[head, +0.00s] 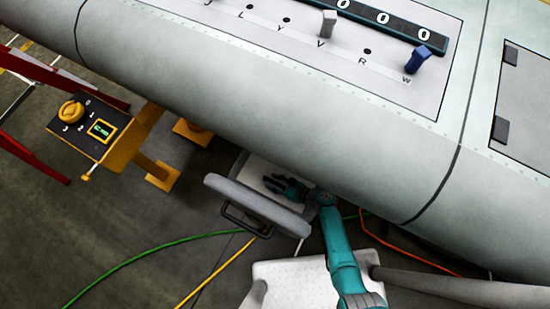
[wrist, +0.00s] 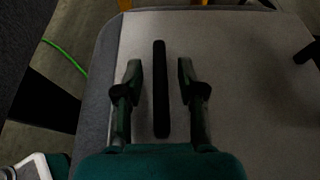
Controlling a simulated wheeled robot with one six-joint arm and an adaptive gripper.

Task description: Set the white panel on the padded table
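The white panel (wrist: 235,100) fills the middle and right of the wrist view, pale and flat in dim light. A black bar handle (wrist: 160,88) stands on it. The panel partly shows in the head view (head: 260,170), under the wing's lower edge. Grey padding (wrist: 101,75) that looks like the padded table borders the panel at left; its thick grey edge (head: 255,204) shows in the head view. My gripper (wrist: 160,82) is open, with one finger on each side of the handle and a gap at both. In the head view my gripper (head: 283,186) is low over the panel.
The large pale wing (head: 300,110) overhangs close above and behind my gripper. A yellow stand with a control box (head: 92,125) and a red frame (head: 40,75) are at left. Green (head: 130,262), yellow (head: 215,272) and orange (head: 400,250) cables lie on the floor.

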